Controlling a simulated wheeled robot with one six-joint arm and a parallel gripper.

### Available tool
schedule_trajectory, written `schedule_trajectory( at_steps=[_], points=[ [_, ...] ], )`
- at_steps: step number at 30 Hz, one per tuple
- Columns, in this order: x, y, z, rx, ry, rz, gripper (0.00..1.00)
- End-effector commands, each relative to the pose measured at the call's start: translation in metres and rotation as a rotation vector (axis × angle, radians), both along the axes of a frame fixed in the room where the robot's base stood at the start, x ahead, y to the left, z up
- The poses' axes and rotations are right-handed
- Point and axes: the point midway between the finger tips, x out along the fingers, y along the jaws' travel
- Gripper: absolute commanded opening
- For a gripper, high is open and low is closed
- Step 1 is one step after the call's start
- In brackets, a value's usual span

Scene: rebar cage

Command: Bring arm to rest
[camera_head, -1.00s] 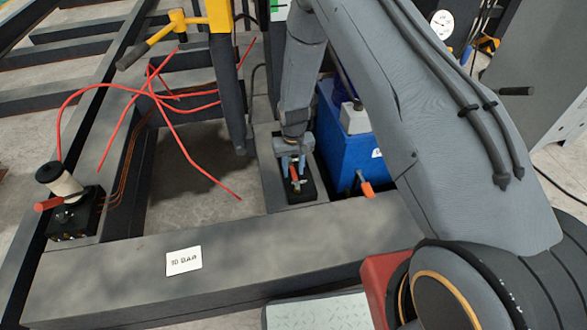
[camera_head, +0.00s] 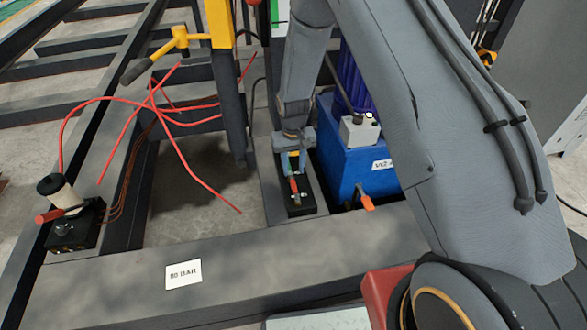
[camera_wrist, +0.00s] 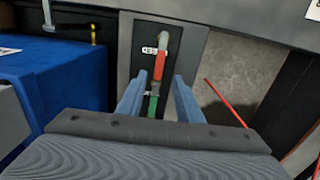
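My gripper (camera_head: 293,170) hangs at the end of my arm over a black base plate with a small red-and-green lever valve (camera_head: 294,186). In the wrist view my gripper (camera_wrist: 159,75) shows two blue fingers spread apart, with nothing held between them. The lever valve (camera_wrist: 158,68) shows beyond and between the fingers, its red part toward the top and its green part lower. A small white label lies next to it. I cannot tell the exact gap between fingertips and lever.
A blue tank (camera_head: 358,165) with an orange-handled tap (camera_head: 366,201) stands close right of my gripper. A yellow post (camera_head: 221,25) and loose red hoses (camera_head: 175,135) are to the left. A black valve block (camera_head: 75,225) sits far left. A grey beam (camera_head: 130,275) crosses in front.

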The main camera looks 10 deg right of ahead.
Motion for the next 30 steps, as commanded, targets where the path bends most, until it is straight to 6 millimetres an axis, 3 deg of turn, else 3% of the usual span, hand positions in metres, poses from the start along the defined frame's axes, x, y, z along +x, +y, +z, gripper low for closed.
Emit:
schedule_trajectory(
  at_steps=[8,11,14,20,30],
  points=[
    [0.0,0.0,0.0,0.0,0.0,0.0,0.33],
    [-0.001,-0.001,0.009,0.0,-0.001,-0.001,0.33],
    [-0.005,-0.003,0.033,0.003,-0.005,-0.002,0.33],
    [-0.029,-0.012,0.11,0.008,-0.007,-0.007,0.33],
    [-0.103,-0.03,0.224,0.017,-0.009,-0.01,0.33]
  ],
)
